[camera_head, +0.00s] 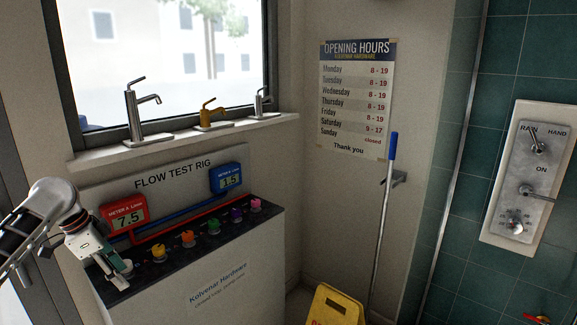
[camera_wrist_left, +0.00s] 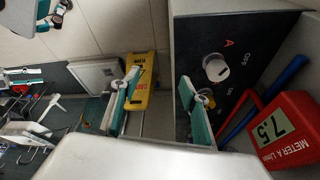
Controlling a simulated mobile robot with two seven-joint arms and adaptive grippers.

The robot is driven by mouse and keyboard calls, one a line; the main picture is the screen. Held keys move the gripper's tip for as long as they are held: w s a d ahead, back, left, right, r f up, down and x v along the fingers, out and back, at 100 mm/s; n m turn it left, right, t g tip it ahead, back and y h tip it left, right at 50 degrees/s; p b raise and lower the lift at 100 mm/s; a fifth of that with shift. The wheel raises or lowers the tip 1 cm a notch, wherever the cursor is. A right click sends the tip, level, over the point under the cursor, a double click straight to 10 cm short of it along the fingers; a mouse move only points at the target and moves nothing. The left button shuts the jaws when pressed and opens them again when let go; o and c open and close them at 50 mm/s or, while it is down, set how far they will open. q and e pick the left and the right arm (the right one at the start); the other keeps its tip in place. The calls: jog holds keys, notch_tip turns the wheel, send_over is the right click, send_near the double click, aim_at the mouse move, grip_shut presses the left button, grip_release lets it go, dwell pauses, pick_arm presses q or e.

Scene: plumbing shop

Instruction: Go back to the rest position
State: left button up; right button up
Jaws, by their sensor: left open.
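My left gripper (camera_head: 118,272) is at the left end of the flow test rig (camera_head: 245,270), over the dark top panel. In the left wrist view its two teal-padded fingers (camera_wrist_left: 160,98) stand apart with nothing between them. A white knob (camera_wrist_left: 215,68) marked A and OFF is on the panel, apart from the fingers. A white and teal piece at the top left of the wrist view, which looks like my right gripper (camera_wrist_left: 52,14), is small and cut off; its jaws cannot be made out.
Red meter A (camera_head: 125,214) reads 7.5; a blue meter (camera_head: 226,178) reads 1.5. Several coloured knobs line the panel. Faucets (camera_head: 140,112) stand on the sill. A yellow floor sign (camera_head: 336,306) and a blue-handled pole (camera_head: 386,200) stand to the right. Shower controls (camera_head: 528,172) hang on the tiles.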

pick_arm(q)
jog(key=s+d+f+t+y, duration=0.1)
jog(key=s+d+f, duration=0.55)
jog(key=f, duration=0.35)
jog(key=s+d+f+t+y, duration=0.1)
jog(key=s+d+f, duration=0.6)
jog(key=f, duration=0.4)
jog(key=s+a+r+n+t+y, duration=0.2)
jog(key=s+a+r+y, duration=0.1)
jog(key=s, duration=0.6)
jog(key=s+a+r+n+t+y, duration=0.1)
jog(key=s+a+r+n+y, duration=0.15)
jog(key=s, duration=0.75)
jog(key=w+d+f+n+t+h, duration=0.1)
jog(key=d+f+n+t+h, duration=0.2)
jog(key=d+f, duration=1.1)
jog(key=f+h, duration=0.2)
jog(key=h, duration=0.1)
jog(key=shift+h, duration=0.35)
